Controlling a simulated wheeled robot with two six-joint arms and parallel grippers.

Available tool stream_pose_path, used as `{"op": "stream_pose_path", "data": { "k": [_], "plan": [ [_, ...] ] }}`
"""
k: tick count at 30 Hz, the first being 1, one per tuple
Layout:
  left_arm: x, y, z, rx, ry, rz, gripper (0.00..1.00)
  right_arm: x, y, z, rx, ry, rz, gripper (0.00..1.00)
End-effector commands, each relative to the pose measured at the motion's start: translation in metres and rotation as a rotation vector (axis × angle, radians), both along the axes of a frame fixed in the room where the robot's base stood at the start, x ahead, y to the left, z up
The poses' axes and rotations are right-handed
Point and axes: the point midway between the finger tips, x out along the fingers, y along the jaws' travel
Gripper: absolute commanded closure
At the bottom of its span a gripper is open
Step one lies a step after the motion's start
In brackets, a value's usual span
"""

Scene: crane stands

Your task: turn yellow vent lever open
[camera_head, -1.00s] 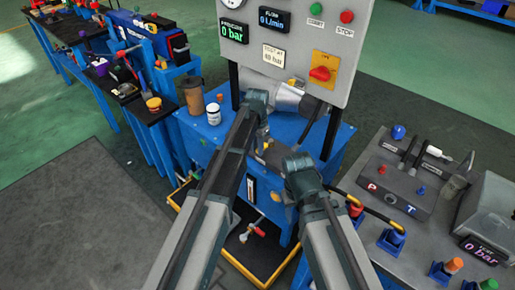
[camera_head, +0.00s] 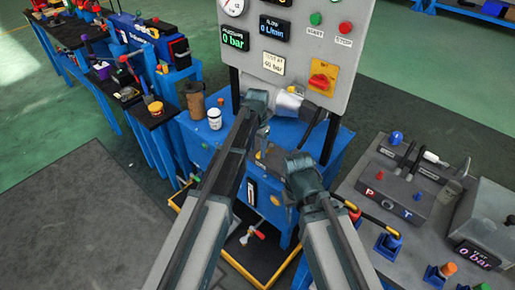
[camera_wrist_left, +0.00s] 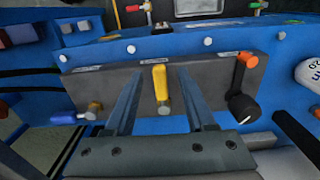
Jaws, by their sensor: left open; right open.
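An orange-topped black lever (camera_wrist_left: 244,78) is right of the yellow one on the same plate. The grey control panel (camera_head: 290,45) with a red knob (camera_head: 320,81) stands above. A grey bench (camera_head: 355,205) is at right.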

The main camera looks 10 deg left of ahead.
Motion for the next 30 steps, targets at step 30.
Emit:
{"op": "stream_pose_path", "data": {
  "k": [30],
  "plan": [
    [0.0, 0.0, 0.111, 0.001, -0.001, 0.0, 0.45, 0.0, 0.0, 0.111, 0.0, 0.0, -0.001, 0.5]
  ]
}}
